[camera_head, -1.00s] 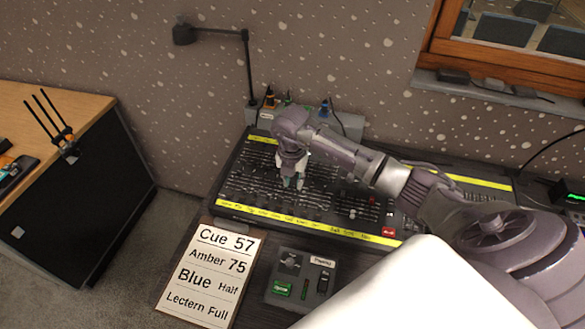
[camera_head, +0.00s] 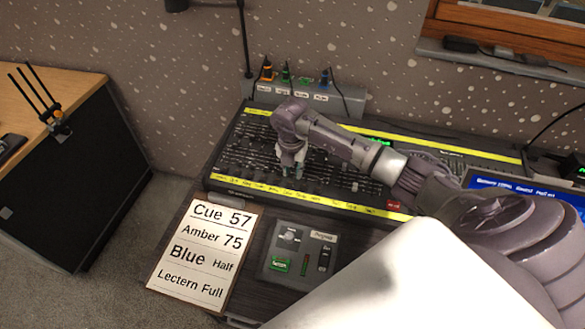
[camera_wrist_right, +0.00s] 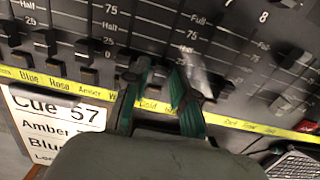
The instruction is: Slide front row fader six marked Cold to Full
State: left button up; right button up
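The lighting console (camera_head: 232,150) has rows of dark faders and a yellow label strip (camera_head: 300,194) along its front edge. In the right wrist view, the strip's "Cold" label (camera_wrist_right: 150,105) shows between the green fingers of my right gripper (camera_wrist_right: 160,72). The fingers stand apart over the front fader row, with a gap between them. I cannot make out the Cold fader's cap clearly; the fingers partly hide that spot. In the head view, my right gripper (camera_head: 292,172) points down at the front part of the console. My left gripper is not in view.
Neighbouring fader caps (camera_wrist_right: 87,50) stand close on the left, with another (camera_wrist_right: 220,86) on the right. A cue card (camera_head: 205,250) and a small control box (camera_head: 300,252) lie in front of the console. A lamp (camera_head: 243,45) and a plug strip (camera_head: 305,96) stand behind.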

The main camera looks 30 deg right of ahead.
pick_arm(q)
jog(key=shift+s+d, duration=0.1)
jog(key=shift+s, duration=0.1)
pick_arm(e)
jog(key=shift+c, duration=0.2)
grip_shut()
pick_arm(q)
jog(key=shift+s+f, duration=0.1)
